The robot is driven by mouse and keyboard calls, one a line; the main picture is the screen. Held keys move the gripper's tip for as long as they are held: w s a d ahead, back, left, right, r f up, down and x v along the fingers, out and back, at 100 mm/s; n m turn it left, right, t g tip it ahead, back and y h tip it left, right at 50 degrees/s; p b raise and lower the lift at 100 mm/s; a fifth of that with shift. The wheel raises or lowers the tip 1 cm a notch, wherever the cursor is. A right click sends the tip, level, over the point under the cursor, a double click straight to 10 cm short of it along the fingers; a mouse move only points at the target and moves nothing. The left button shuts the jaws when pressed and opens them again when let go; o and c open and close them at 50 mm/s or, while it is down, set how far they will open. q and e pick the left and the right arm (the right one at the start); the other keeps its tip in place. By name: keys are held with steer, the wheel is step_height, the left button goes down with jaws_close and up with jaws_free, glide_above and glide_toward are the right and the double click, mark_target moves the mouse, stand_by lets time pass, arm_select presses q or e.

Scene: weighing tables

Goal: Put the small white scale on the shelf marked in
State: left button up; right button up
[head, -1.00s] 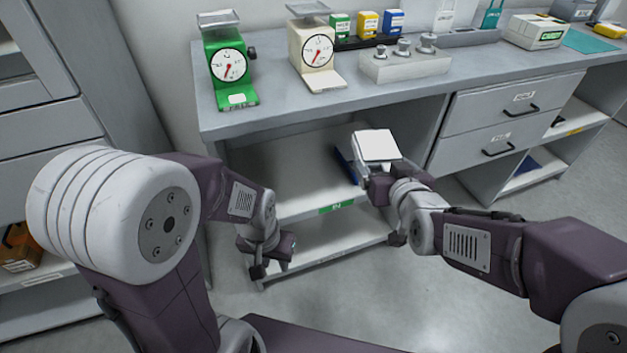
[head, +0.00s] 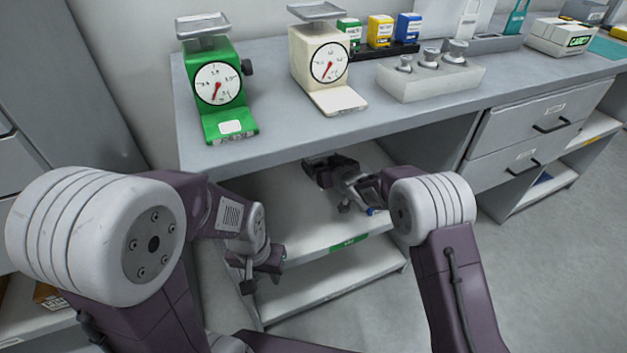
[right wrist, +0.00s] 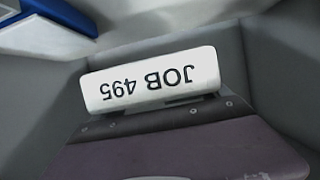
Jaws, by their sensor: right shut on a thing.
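A blue and white thing (right wrist: 50,30) lies close by in the right wrist view. The tabletop (head: 300,130) overhangs the bay. On it stand a green dial scale (head: 217,95), a cream dial scale (head: 322,65) and a weight block (head: 430,80). Drawers (head: 535,125) close the bay's right.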

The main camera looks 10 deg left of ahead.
steer(key=shift+s, duration=0.1)
steer(key=b, duration=0.6)
glide_above(301, 217)
steer(key=f, duration=0.6)
steer(key=shift+w+d+f, duration=0.1)
steer(key=shift+w+f, duration=0.2)
steer(key=shift+w, duration=0.05)
steer(key=shift+s, duration=0.3)
steer(key=shift+f+b, duration=1.4)
steer(key=shift+f, duration=0.85)
steer(key=o, duration=1.6)
steer(key=shift+s+r+p, duration=0.15)
steer(key=shift+r+p, duration=0.2)
steer(key=shift+p, duration=0.05)
steer(key=p+v, duration=0.2)
steer(key=v, duration=0.3)
steer(key=shift+d+r, duration=0.1)
steer(key=shift+r, duration=0.05)
steer(key=v, duration=0.1)
steer(key=b+v, duration=0.1)
steer(key=v, duration=0.3)
steer(key=shift+s+d, duration=0.15)
steer(key=shift+s, duration=0.1)
steer(key=shift+s+d+b, duration=0.25)
steer(key=shift+s+b, duration=0.05)
steer(key=shift+s, duration=0.05)
